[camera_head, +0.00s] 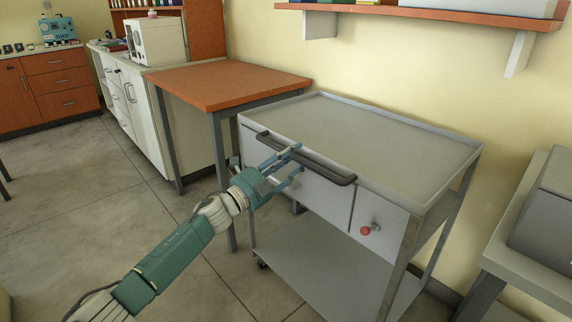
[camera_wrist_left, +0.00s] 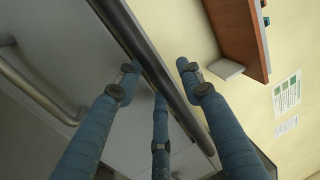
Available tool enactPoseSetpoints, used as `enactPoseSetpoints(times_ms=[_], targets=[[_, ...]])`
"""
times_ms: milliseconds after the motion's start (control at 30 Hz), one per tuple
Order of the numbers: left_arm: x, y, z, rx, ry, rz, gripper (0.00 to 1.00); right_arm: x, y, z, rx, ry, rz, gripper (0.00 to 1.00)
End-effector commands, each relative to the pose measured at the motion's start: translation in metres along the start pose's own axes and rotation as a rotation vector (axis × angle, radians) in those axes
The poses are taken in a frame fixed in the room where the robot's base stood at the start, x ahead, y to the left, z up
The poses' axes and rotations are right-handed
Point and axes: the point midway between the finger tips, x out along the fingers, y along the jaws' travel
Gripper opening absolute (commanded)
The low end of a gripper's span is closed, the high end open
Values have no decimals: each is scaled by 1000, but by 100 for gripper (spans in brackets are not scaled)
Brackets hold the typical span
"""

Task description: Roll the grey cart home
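The grey cart (camera_head: 385,140) stands against the wall, with a flat rimmed top, a front drawer panel, a small door with a red knob (camera_head: 366,231) and a lower shelf (camera_head: 345,275). A dark bar handle (camera_head: 325,168) runs along its front top edge. My left gripper (camera_head: 296,158) is at this handle, its fingers spread. In the left wrist view the handle (camera_wrist_left: 150,62) passes between the spread fingers, with gaps beside it; I cannot tell whether any finger touches it. My right gripper is in neither view.
An orange-topped table (camera_head: 225,82) stands just left of the cart. A grey bench (camera_head: 535,230) with a box is close on the right. A wall shelf (camera_head: 430,14) hangs above. Open tiled floor (camera_head: 80,210) lies to the left and front.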

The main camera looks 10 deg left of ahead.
Motion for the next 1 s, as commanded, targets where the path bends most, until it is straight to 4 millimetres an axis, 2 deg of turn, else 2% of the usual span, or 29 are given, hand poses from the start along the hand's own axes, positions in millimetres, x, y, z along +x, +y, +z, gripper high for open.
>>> enactPoseSetpoints(times_ms=[167,400,533,700,1000], targets=[[-29,2,1,0,-2,4,38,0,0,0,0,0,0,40],[-80,2,0,0,-1,3,38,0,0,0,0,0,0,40],[-100,1,0,-1,-1,2,38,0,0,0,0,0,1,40],[-113,0,0,0,1,-1,38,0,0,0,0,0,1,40],[-114,0,0,0,0,0,38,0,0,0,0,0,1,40]])
